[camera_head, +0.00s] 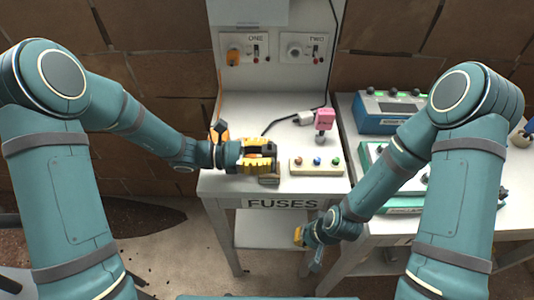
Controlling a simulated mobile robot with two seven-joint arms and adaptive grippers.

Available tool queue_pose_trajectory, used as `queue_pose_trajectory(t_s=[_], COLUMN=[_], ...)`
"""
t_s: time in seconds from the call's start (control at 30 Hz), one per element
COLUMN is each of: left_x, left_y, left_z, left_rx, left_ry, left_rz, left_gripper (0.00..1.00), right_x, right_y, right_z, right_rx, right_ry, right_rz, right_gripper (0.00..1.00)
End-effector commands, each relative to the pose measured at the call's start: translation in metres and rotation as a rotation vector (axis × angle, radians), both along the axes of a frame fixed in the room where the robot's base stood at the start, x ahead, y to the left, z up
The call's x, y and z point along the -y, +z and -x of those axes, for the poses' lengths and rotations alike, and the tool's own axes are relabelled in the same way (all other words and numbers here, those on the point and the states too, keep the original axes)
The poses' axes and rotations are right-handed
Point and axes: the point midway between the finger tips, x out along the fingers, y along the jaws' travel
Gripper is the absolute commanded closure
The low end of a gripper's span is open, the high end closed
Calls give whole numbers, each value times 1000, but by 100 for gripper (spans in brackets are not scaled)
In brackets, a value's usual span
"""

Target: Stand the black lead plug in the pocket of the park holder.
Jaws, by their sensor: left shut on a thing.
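My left gripper (268,154) is shut on a dark thing between its yellow fingers, over the front left of the white bench. The thing is mostly hidden; a black lead (278,122) runs down toward it, so it appears to be the black lead plug. A small grey-tan block (269,180) shows just below the fingers at the bench's front edge; it may be the park holder, and its pocket is hidden. I cannot tell whether the plug touches it. My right gripper (304,238) hangs low before the bench, away from these things; its fingers are too small to read.
A cream block with coloured knobs (317,166) stands right of my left gripper. Behind it are a white connector (306,117) and a pink block (324,118). The back panel has sockets ONE (233,57) and TWO (294,51). A blue device (385,113) stands on the right table.

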Motion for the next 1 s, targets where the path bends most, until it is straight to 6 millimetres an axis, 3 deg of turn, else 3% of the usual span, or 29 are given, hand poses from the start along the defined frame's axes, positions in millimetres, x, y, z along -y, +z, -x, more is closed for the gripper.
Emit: queue_pose_trajectory(t_s=[0.97, 1.0], left_x=[0, 0], left_y=[-27, -28], left_z=[0, 0], left_rx=[1, 1], left_ry=[0, 0], left_rz=[0, 0], left_gripper=[100, 66], right_x=[0, 0], right_y=[-17, -17], right_z=[0, 0], right_rx=[0, 0], right_ry=[0, 0], right_rz=[0, 0], right_gripper=[100, 100])
